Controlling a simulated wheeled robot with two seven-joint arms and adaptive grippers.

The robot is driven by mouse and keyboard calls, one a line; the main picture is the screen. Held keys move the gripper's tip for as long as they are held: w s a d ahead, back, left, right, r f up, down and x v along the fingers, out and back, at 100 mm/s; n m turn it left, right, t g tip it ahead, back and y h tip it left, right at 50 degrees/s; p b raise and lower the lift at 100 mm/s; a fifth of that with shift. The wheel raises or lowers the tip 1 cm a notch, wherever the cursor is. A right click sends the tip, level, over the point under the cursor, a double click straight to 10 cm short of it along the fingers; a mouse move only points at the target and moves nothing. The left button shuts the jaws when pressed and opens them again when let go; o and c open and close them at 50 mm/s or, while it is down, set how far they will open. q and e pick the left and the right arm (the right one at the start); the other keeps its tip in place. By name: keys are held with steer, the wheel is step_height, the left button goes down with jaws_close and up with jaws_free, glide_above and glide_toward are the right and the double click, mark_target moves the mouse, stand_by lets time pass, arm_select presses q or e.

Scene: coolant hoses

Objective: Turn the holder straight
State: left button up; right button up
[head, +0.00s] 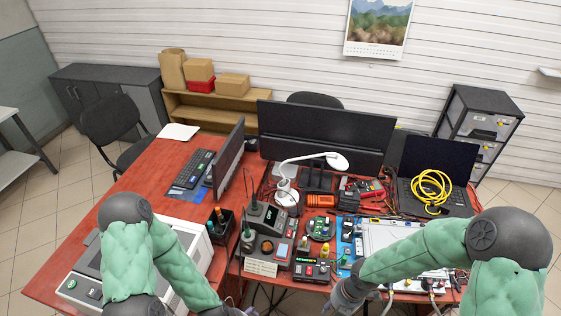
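I cannot tell for sure which thing is the holder. A black box-shaped holder (220,228) with several coloured-top items stands on the red desk, left of centre. A dark soldering-type station (262,216) with an upright stand is right of it. A light flat board or case (395,236) lies at the right, partly hidden by my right arm, with small fittings and hoses along its front edge. My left gripper (228,309) is at the bottom edge, below the black holder. My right gripper (345,296) is low, in front of the desk's front edge. The fingers of both are unclear or cut off.
The red desk (130,195) also carries a white lamp (310,161), a monitor (228,158), a keyboard (195,168) and a laptop (432,165) with a coiled yellow cable (431,187). Small devices crowd the middle front. The desk is clearer at the left.

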steer(key=s+a+f+m+b, duration=0.1)
steer(key=a+f+m+b, duration=0.1)
steer(key=f+m, duration=0.4)
steer(key=s+a+f+m+y+b, duration=0.1)
steer(key=a+f+m+b, duration=0.1)
steer(key=f+m+b, duration=0.2)
steer(key=s+a+f+m+b, duration=0.1)
steer(key=a+f+m+b, duration=0.1)
steer(key=f+m, duration=0.7)
steer(key=m, duration=0.7)
steer(key=shift+s+a+f+m+t+y+b, duration=0.2)
steer(key=shift+s+f+m+t+y+b, duration=0.05)
steer(key=shift+f+m+t+y+b, duration=0.15)
steer(key=shift+f+m, duration=0.2)
steer(key=shift+m, duration=0.2)
jaws_close()
